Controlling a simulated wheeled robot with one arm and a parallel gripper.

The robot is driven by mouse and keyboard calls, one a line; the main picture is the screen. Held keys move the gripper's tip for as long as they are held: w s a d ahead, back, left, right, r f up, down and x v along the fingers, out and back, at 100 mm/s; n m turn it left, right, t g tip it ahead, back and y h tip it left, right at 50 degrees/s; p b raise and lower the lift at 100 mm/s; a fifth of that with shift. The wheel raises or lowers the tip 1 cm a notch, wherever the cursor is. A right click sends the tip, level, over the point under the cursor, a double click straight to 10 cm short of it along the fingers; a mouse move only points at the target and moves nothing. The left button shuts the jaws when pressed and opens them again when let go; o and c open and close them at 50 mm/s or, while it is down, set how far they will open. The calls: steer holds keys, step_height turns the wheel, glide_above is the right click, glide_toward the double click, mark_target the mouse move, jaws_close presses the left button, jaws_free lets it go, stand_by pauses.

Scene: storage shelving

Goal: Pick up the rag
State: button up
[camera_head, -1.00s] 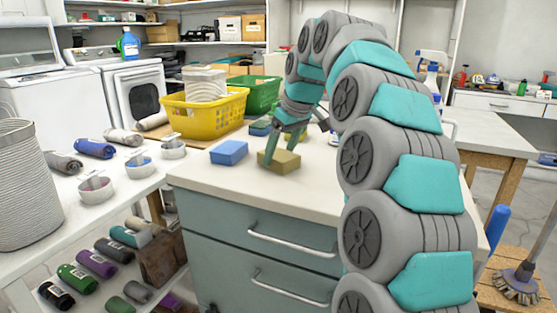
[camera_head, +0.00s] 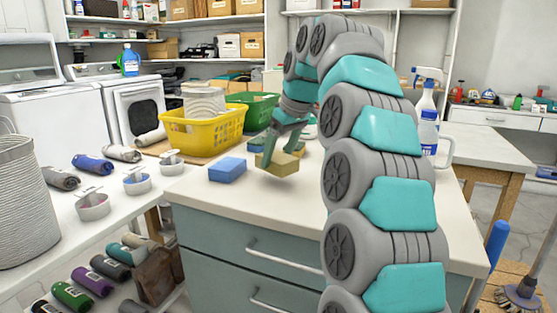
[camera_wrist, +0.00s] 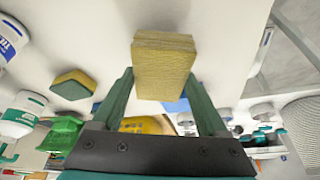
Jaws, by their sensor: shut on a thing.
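The rag (camera_head: 278,163) is a yellow folded block with layered edges. My gripper (camera_head: 281,147) is shut on it, with one green finger on each side. The rag is tilted and held just above the white countertop, with a shadow below it. In the wrist view the rag (camera_wrist: 164,72) shows between the two fingers, its layered end toward the top. The parts under the fingertips are hidden.
A blue sponge (camera_head: 227,169) lies left of the rag on the white counter (camera_head: 228,197). A yellow basket (camera_head: 203,132) and a green basket (camera_head: 252,112) stand behind. A spray bottle (camera_head: 427,95) stands to the right, partly behind my arm. The counter front is clear.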

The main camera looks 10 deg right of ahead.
steer(key=shift+r, duration=0.2)
steer(key=shift+s+d+r, duration=0.15)
steer(key=shift+s+d, duration=0.05)
steer(key=shift+s, duration=0.85)
steer(key=s+b, duration=0.1)
steer(key=s, duration=0.3)
steer(key=s+d, duration=0.1)
steer(key=s, duration=0.4)
steer(key=s+d+r+b, duration=0.1)
steer(key=s, duration=0.3)
steer(key=shift+s+d+r+b, duration=0.1)
steer(key=shift+s+d+b, duration=0.05)
steer(key=shift+s+b, duration=0.2)
steer(key=o, duration=0.9)
steer(key=c, duration=0.6)
